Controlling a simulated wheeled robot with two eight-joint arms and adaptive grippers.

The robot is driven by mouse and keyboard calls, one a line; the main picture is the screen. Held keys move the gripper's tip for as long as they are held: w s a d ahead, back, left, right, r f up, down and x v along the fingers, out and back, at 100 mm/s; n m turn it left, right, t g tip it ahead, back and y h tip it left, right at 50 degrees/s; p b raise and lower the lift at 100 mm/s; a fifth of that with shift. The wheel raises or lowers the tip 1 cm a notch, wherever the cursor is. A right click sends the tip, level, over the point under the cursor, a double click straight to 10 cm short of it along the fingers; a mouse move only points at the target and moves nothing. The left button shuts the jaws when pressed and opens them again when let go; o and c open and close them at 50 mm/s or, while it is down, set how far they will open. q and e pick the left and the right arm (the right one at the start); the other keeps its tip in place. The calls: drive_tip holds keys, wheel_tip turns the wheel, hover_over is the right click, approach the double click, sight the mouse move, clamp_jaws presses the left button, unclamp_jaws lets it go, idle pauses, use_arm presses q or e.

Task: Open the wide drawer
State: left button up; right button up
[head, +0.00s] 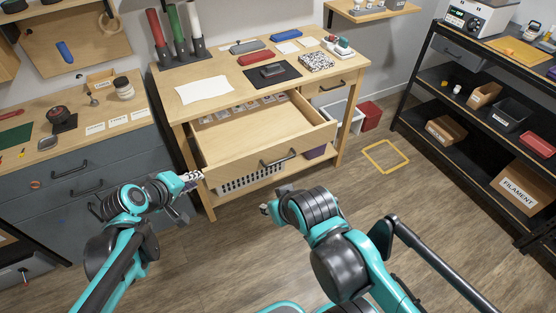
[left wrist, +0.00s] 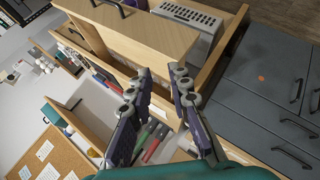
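The wide drawer (head: 235,171) of the wooden workbench is pulled well out, with its bare floor and a row of small items at the back showing. Its dark bar handle (head: 279,158) is on the front panel, clear of both grippers. My left gripper (head: 194,176) is by the drawer's left front corner, apart from the handle. In the left wrist view its fingers (left wrist: 159,73) are spread with nothing between them, and the drawer front (left wrist: 140,35) lies beyond. My right gripper (head: 266,208) is in front of the drawer, low, mostly hidden behind its own wrist.
A white basket (head: 250,180) sits on the shelf under the drawer. A narrow drawer (head: 328,84) is at the bench's right. A grey cabinet (head: 75,185) stands close on the left. The floor on the right, around a yellow square (head: 385,156), is free.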

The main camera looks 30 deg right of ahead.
use_arm(q)
drive_tip(key=w+d+f+n+h, duration=0.2)
drive_tip(key=w+d+f, duration=0.1)
drive_tip(key=d, duration=0.4)
drive_tip(key=w+d+f+n+h, duration=0.1)
drive_tip(key=w+d+f+h, duration=0.1)
drive_tip(key=w+d+f, duration=0.3)
drive_tip(key=n+g+h+p, duration=0.1)
drive_tip(key=n+g+h, duration=0.1)
drive_tip(key=n+h, duration=0.2)
approach(273, 164)
drive_tip(key=x, duration=0.5)
drive_tip(key=shift+d, duration=0.1)
drive_tip(key=b+x, duration=0.2)
drive_tip(key=x, duration=0.4)
drive_tip(key=shift+w+d+f, duration=0.15)
drive_tip(key=shift+w+d, duration=0.05)
drive_tip(key=shift+d, duration=0.15)
drive_tip(key=shift+w+d, duration=0.2)
drive_tip(key=shift+d, duration=0.2)
drive_tip(key=shift+c, duration=0.3)
clamp_jaws()
